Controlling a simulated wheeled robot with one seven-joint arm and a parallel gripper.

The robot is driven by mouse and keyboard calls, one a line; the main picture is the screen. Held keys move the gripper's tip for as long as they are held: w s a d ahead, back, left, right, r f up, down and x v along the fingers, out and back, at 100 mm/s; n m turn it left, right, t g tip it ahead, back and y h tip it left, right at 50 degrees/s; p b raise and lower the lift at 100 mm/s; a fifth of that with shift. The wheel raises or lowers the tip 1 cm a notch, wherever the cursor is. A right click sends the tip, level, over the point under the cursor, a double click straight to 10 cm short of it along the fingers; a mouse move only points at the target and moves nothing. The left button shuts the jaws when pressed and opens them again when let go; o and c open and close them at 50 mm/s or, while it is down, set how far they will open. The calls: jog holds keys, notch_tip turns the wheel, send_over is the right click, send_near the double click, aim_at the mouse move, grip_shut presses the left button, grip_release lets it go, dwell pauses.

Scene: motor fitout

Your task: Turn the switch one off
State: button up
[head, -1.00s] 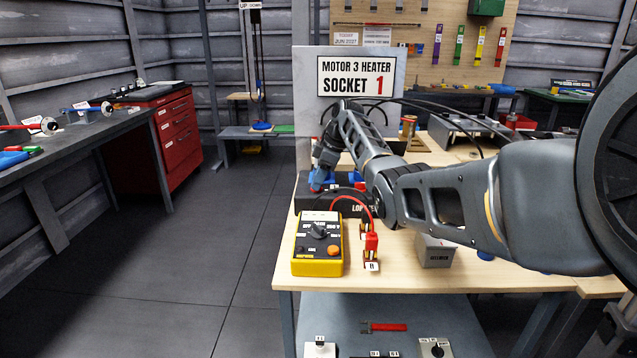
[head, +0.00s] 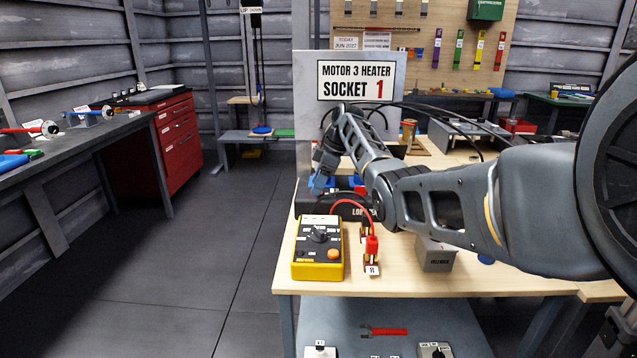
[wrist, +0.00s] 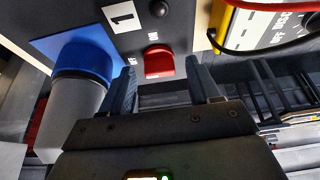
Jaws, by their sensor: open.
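In the wrist view, a red switch (wrist: 159,62) sits on a dark panel (wrist: 185,35) beside a white label "1" (wrist: 123,17). Small lettering is printed above and left of the switch; which way the switch is set I cannot tell. My gripper (wrist: 160,66) is open, with its two fingers on either side of the switch in the picture. Contact with it is not clear. In the head view my gripper (head: 320,182) reaches down by the socket panel behind the yellow meter, and the switch is hidden there.
A blue socket with a grey plug (wrist: 70,110) is left of the switch, a dark round button (wrist: 158,8) above it. A yellow meter (head: 318,250) with a red lead stands on the bench front. A sign (head: 356,80) reads "Motor 3 Heater Socket 1".

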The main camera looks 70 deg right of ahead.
jog(key=a+v, duration=0.1)
jog(key=v, duration=0.6)
jog(key=shift+d+r+b, duration=0.4)
jog(key=shift+d+b, duration=0.05)
jog(key=shift+d, duration=0.1)
